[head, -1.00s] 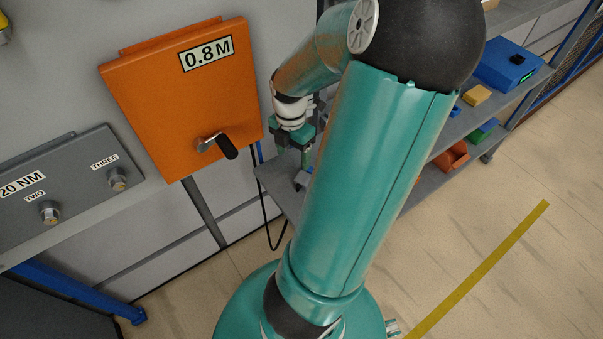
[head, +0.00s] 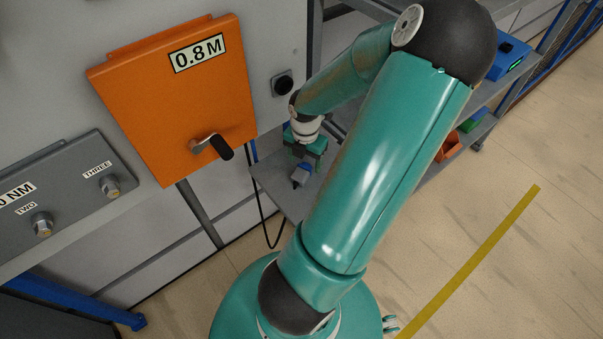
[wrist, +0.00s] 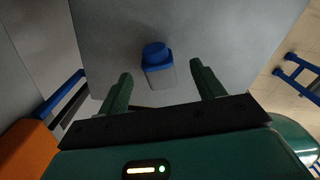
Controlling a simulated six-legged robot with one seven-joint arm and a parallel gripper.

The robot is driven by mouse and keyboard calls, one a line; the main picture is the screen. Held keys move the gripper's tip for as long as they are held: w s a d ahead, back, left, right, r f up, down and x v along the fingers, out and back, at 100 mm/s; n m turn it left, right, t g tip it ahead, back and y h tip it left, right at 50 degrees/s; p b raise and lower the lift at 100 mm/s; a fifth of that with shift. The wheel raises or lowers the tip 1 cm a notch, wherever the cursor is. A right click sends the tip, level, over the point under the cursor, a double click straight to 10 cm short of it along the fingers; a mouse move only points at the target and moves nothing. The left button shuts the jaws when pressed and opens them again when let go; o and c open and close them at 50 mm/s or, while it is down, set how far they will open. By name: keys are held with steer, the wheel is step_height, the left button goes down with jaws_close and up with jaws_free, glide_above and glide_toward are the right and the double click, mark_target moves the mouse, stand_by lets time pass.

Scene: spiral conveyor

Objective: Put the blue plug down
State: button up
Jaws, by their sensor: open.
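The blue plug (head: 301,174), with a grey part, rests on the grey shelf (head: 271,181) near its front left edge. In the wrist view the plug (wrist: 157,66) lies beyond and between the two green fingertips, with clear gaps on both sides. My gripper (wrist: 160,70) is open and holds nothing. In the head view my gripper (head: 305,152) is just above and behind the plug, and its fingertips are hard to make out.
An orange panel (head: 150,110) marked 0.8 M, with a black-handled crank (head: 213,147), is left of the shelf. A black round fitting (head: 283,84) is on the wall. A black cable (head: 263,215) hangs below the shelf. Open floor lies at right.

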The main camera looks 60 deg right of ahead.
mark_target(303, 166)
steer(key=f, duration=0.4)
steer(key=shift+w+f, duration=0.2)
steer(key=shift+f, duration=0.2)
steer(key=c, duration=1.2)
steer(key=shift+w+r, duration=0.1)
steer(key=shift+r, duration=0.1)
